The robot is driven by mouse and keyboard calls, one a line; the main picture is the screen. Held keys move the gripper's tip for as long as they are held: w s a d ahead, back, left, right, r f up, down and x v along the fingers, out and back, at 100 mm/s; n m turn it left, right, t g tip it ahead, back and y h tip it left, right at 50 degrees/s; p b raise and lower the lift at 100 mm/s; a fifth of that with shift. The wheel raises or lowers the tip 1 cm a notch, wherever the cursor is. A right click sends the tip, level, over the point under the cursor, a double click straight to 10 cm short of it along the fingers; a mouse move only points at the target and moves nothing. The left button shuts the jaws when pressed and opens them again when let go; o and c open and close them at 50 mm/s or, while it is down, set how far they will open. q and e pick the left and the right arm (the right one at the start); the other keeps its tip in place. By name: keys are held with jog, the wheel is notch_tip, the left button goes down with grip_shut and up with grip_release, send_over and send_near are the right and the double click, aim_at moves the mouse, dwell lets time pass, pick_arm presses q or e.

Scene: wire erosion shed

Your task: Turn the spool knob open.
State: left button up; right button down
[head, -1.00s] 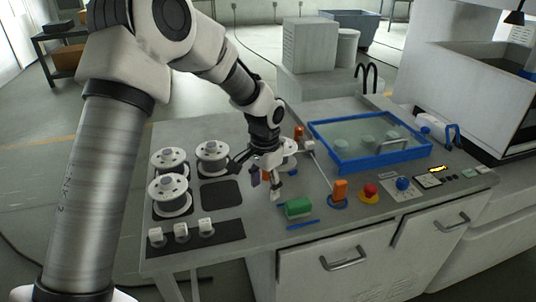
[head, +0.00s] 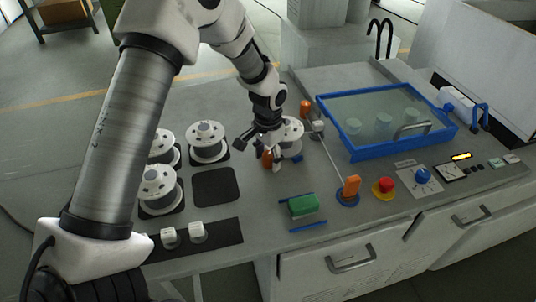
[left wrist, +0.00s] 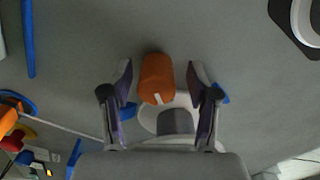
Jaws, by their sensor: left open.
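The orange spool knob (head: 267,159) is on the grey bench top, beside a white spool (head: 292,132) on its blue-edged mount. In the left wrist view the knob (left wrist: 156,79) shows a white mark on its near end. My left gripper (head: 264,150) is over the knob and partly hides it and the spool in the head view. In the left wrist view its two fingers (left wrist: 160,92) are spread, one on each side of the knob, with gaps between. My right gripper is not in view.
Several white spools (head: 207,141) stand to the left. A green block (head: 303,206), an orange lever (head: 351,186), a red button (head: 384,187) and a blue dial (head: 423,176) line the front. A blue-framed tank (head: 345,152) is at right. A thin rod runs near the gripper.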

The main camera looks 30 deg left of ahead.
pick_arm(q)
jog(key=shift+s+r, duration=0.1)
jog(key=shift+s+d+r, duration=0.1)
jog(key=shift+d, duration=0.05)
jog(key=c, duration=0.4)
grip_shut()
jog(key=shift+s+n, duration=0.1)
jog(key=shift+n, duration=0.3)
jog(key=n+p, duration=0.1)
jog(key=n, duration=0.2)
jog(key=shift+p, duration=0.4)
jog(key=n+p, duration=0.1)
jog(key=n, duration=0.3)
jog(key=shift+d+p, duration=0.1)
jog(key=shift+p, duration=0.2)
jog(key=n+p, duration=0.1)
jog(key=n, duration=0.4)
jog(key=shift+n+p, duration=0.4)
jog(key=n+p, duration=0.1)
jog(key=n, duration=0.3)
jog(key=shift+n, duration=0.3)
